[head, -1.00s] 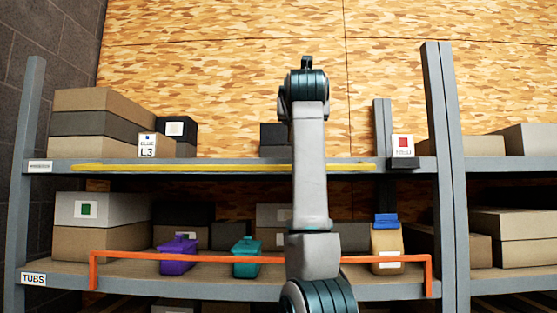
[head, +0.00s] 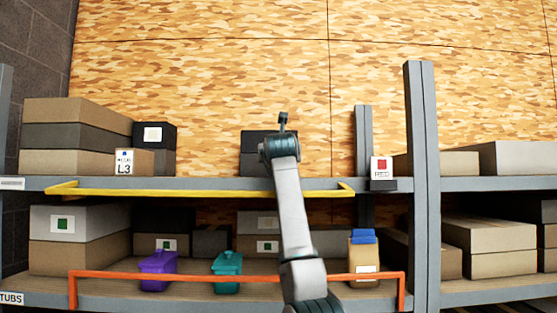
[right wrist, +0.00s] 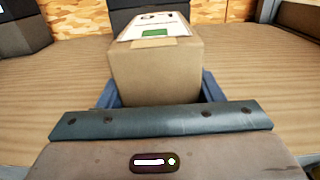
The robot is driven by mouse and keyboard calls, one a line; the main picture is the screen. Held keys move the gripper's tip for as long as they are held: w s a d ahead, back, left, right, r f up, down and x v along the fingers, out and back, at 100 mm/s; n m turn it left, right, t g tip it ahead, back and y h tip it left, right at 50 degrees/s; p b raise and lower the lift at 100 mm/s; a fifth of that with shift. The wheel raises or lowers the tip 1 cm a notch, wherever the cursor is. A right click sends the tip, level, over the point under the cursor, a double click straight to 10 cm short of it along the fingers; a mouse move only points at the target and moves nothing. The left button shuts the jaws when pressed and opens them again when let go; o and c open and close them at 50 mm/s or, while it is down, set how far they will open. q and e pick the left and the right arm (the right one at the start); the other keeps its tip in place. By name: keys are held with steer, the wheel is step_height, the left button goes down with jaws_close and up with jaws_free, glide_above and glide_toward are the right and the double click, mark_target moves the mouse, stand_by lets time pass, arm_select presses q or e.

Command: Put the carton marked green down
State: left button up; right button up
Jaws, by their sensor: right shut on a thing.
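The carton marked green (right wrist: 155,70) is a small brown box with a white label and a green patch on top. It sits between the fingers of my right gripper (right wrist: 160,92) in the right wrist view. The gripper is shut on it. The carton is over a wooden shelf board (right wrist: 60,80); I cannot tell whether its underside touches the board. In the head view my right arm reaches up to the upper shelf (head: 215,186), and its wrist hides the gripper and carton. My left gripper is not in view.
A yellow rail (head: 200,193) fronts the upper shelf. Dark boxes (head: 255,142) stand behind my wrist, and an L3 carton (head: 133,162) stands left. A red-marked sign (head: 381,167) is at the right. An orange rail (head: 200,273) fronts the lower shelf with tubs. Bare board flanks the held carton.

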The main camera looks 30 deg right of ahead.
steer(key=shift+w+d+f+p, duration=0.15)
steer(key=shift+f+p, duration=0.3)
steer(key=shift+f, duration=0.25)
steer(key=shift+d+f, duration=0.1)
steer(key=shift+f, duration=0.35)
steer(key=shift+a+r, duration=0.1)
steer(key=shift+a, duration=0.1)
steer(key=o, duration=1.6)
steer(key=shift+f, duration=0.25)
